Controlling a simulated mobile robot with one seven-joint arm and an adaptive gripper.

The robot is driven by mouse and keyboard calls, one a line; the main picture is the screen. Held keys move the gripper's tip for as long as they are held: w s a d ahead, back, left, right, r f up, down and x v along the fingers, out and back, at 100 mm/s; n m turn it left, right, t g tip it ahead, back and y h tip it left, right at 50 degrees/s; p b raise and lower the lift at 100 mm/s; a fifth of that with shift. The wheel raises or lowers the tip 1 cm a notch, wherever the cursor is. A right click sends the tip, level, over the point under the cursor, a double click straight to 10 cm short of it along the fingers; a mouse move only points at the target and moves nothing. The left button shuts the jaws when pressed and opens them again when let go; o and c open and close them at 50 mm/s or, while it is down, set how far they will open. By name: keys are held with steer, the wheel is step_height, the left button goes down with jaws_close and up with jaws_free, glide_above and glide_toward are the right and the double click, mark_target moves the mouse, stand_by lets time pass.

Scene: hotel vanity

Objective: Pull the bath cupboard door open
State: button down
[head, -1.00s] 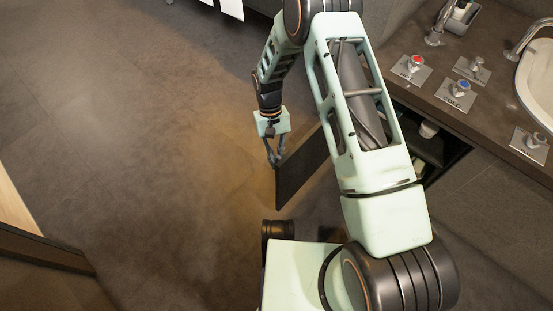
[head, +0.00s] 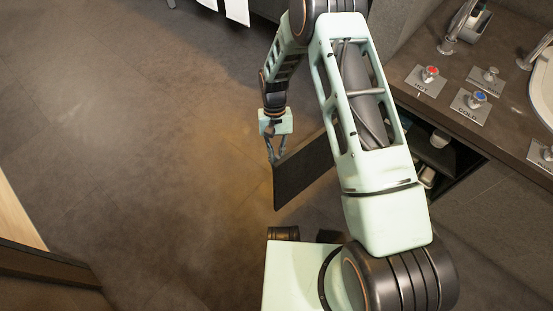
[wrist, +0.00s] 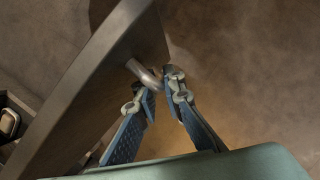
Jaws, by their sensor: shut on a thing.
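The bath cupboard door (head: 303,172) is a dark flat panel standing open, swung well out from the counter front. Its hinge side is hidden behind my arm in the head view. My gripper (head: 275,160) is at the door's outer edge. In the wrist view the door (wrist: 95,85) runs from lower left to top centre, with a silver bar handle (wrist: 140,72) on its face. My gripper (wrist: 161,82) is shut on that handle, fingertips at its near end. The open cupboard (head: 459,164) shows right of my arm, dark inside, with pale items partly visible.
The vanity counter (head: 405,91) with taps and a basin (head: 543,88) is at the right. A brown wooden edge (head: 45,262) lies at lower left. The floor (head: 130,130) left of the door is clear.

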steer(key=c, duration=2.3)
jaws_free()
steer(key=v, duration=1.2)
steer(key=shift+a, duration=0.1)
steer(key=shift+r, duration=0.1)
